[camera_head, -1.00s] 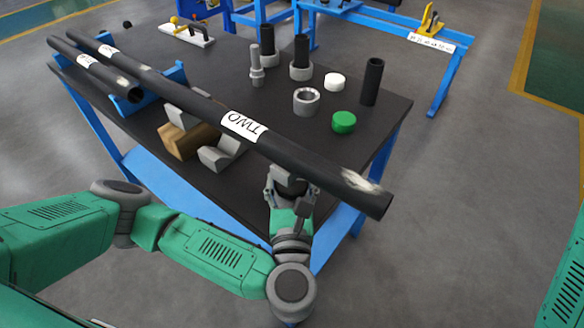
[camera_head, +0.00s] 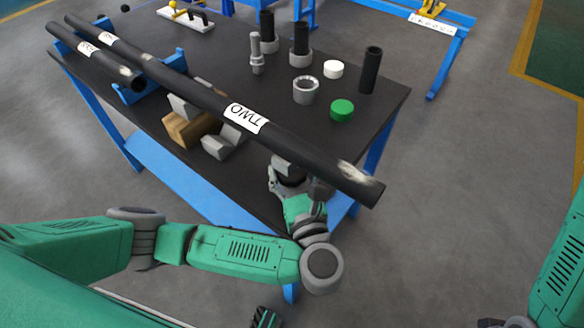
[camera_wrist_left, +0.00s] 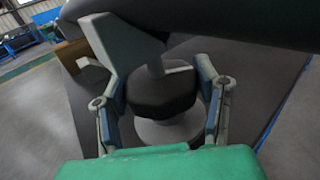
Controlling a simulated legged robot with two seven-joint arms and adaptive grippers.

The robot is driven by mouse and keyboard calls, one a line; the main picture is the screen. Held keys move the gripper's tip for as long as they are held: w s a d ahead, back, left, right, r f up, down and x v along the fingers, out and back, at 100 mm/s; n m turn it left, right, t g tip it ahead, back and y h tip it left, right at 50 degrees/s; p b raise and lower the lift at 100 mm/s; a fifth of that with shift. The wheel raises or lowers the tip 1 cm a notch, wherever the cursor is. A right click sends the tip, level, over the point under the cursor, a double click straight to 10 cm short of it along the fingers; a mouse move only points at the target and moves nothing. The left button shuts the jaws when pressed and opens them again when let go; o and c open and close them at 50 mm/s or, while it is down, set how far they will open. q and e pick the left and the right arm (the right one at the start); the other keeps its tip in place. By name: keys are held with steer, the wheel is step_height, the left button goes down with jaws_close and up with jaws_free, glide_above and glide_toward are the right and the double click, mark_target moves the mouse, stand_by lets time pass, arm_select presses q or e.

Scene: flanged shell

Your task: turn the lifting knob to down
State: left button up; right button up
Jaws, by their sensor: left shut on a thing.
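The knob is a black, faceted piece (camera_wrist_left: 165,95) on a pale round base (camera_wrist_left: 172,130), in the middle of the left wrist view. I take it for the lifting knob; its marking cannot be read. My left gripper (camera_wrist_left: 165,90) is shut on it, with one finger on each side. In the head view my left gripper (camera_head: 284,170) is at the table's front edge, just below the long black pipe marked TWO (camera_head: 305,149). There the pipe and my wrist mostly hide the knob. My right gripper is not clearly in view; only part of that arm shows at the lower right.
The long pipe passes close over my left gripper. Grey angled blocks (camera_head: 222,143) and a brown block (camera_head: 188,128) lie left of it on the black table (camera_head: 215,55). Behind stand a green cap (camera_head: 342,110), a grey ring (camera_head: 306,90) and several upright cylinders.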

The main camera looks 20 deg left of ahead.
arm_select(q)
steer(key=o, duration=1.2)
steer(key=shift+w+r, duration=0.1)
steer(key=shift+r, duration=0.15)
steer(key=shift+f, duration=0.1)
steer(key=shift+d, duration=0.1)
steer(key=v, duration=1.2)
